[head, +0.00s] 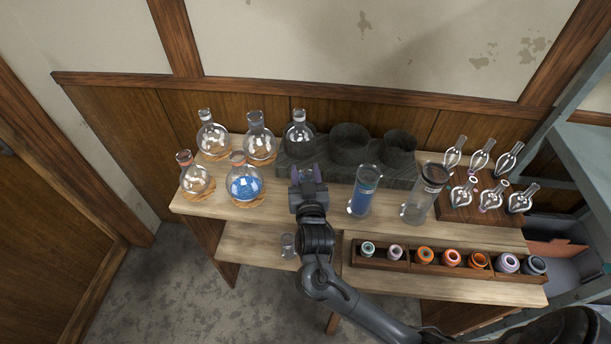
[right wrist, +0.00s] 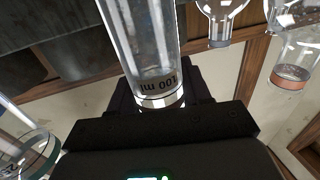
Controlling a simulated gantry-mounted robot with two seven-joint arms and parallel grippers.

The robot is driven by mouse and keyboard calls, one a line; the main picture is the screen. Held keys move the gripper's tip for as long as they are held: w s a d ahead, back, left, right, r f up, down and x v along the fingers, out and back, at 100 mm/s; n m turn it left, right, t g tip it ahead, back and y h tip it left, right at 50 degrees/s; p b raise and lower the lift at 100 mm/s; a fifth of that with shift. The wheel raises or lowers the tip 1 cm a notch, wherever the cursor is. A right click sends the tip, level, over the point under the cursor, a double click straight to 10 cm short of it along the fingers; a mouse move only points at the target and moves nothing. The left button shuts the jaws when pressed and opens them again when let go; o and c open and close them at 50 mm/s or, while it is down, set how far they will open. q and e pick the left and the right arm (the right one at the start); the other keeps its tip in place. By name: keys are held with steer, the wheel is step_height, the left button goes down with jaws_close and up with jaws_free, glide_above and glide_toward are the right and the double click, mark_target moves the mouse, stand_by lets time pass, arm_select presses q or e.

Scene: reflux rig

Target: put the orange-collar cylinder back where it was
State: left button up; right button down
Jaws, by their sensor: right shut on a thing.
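My right gripper (head: 307,176) is over the front edge of the bench, in front of the dark stand. It is shut on a clear glass cylinder (right wrist: 145,35) marked 100 ml, gripped near its banded end. In the head view my gripper and arm mostly hide this cylinder. A small clear glass piece (head: 288,245) shows beside my arm; I cannot tell whether it is the cylinder's lower end. A blue-filled cylinder (head: 362,197) and a clear cylinder with a dark collar (head: 414,212) stand to the right. My left gripper is out of view.
The dark stand (head: 291,168) has wide round openings. Round flasks, one blue-filled (head: 245,188), stand at left. Small glass bulbs (head: 482,160) stand on a rack at right. A wooden tray (head: 409,265) of coloured rings, some orange (head: 425,256), lies on the lower shelf (head: 243,239).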

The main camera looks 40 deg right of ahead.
stand_by(0.3)
steer(key=c, duration=0.5)
jaws_free()
steer(key=shift+f, duration=0.1)
steer(key=shift+s+a, duration=0.15)
steer(key=p+v, duration=0.2)
steer(key=v, duration=0.9)
steer(key=shift+s+p, duration=0.3)
steer(key=shift+a, duration=0.15)
